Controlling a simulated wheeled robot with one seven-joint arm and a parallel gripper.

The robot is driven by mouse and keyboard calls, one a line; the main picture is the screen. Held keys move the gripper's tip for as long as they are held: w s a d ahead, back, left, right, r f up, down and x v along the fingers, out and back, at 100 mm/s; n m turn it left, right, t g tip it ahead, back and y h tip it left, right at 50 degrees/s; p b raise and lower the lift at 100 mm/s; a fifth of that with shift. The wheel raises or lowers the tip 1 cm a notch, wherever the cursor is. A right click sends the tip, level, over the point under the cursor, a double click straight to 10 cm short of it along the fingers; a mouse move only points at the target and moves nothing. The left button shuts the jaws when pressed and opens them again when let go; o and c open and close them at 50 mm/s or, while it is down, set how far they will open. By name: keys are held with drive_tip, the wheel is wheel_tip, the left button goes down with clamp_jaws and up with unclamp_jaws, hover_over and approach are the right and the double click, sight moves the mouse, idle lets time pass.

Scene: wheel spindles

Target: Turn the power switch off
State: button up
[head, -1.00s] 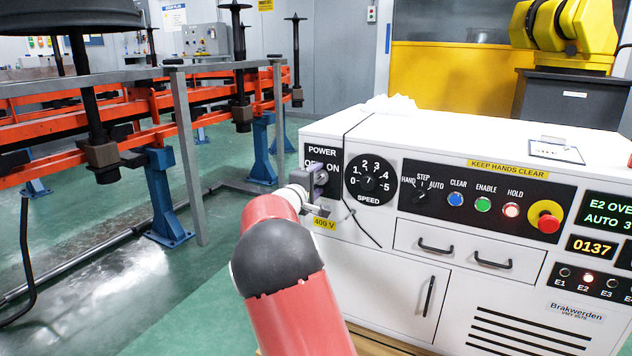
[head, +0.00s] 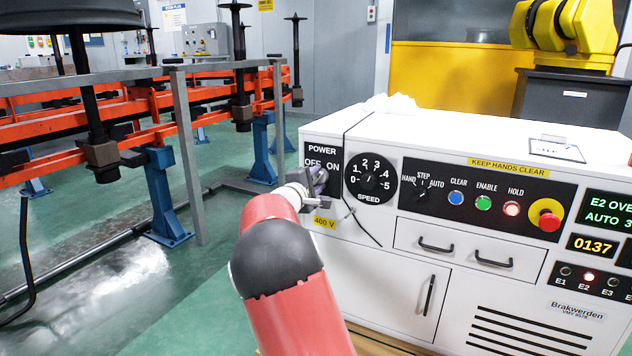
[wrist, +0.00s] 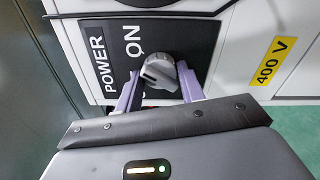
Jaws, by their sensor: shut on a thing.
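The power switch is a grey rotary knob (wrist: 160,72) on a black plate (wrist: 185,35) marked POWER, at the left end of the white control cabinet. My gripper (wrist: 160,84) is shut on the knob, with one lilac finger on each side of it. In the wrist view the ON label shows beyond the knob, and OFF is hidden behind my gripper. In the head view my gripper (head: 317,183) is at the plate, just below the OFF and ON labels, and hides most of the knob. The knob's exact pointing is hard to tell.
The speed dial (head: 370,178) is close to the right of the switch. Further right are a mode selector (head: 422,194), coloured buttons and a red emergency stop (head: 546,216). A yellow 400 V label (head: 324,222) sits below. Orange rails (head: 130,103) stand at the left.

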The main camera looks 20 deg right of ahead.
drive_tip(key=n, duration=0.4)
drive_tip(key=shift+n+p, duration=0.3)
drive_tip(key=n+p, duration=0.1)
drive_tip(key=n, duration=0.2)
drive_tip(key=shift+n, duration=0.3)
drive_tip(key=n+p, duration=0.3)
drive_tip(key=n, duration=0.2)
drive_tip(key=shift+r+p, duration=0.1)
drive_tip(key=shift+p, duration=0.25)
drive_tip(key=shift+n+p, duration=0.65)
drive_tip(key=shift+n, duration=0.35)
drive_tip(key=o, duration=1)
drive_tip(key=shift+c, duration=0.2)
drive_tip(key=shift+a, duration=0.1)
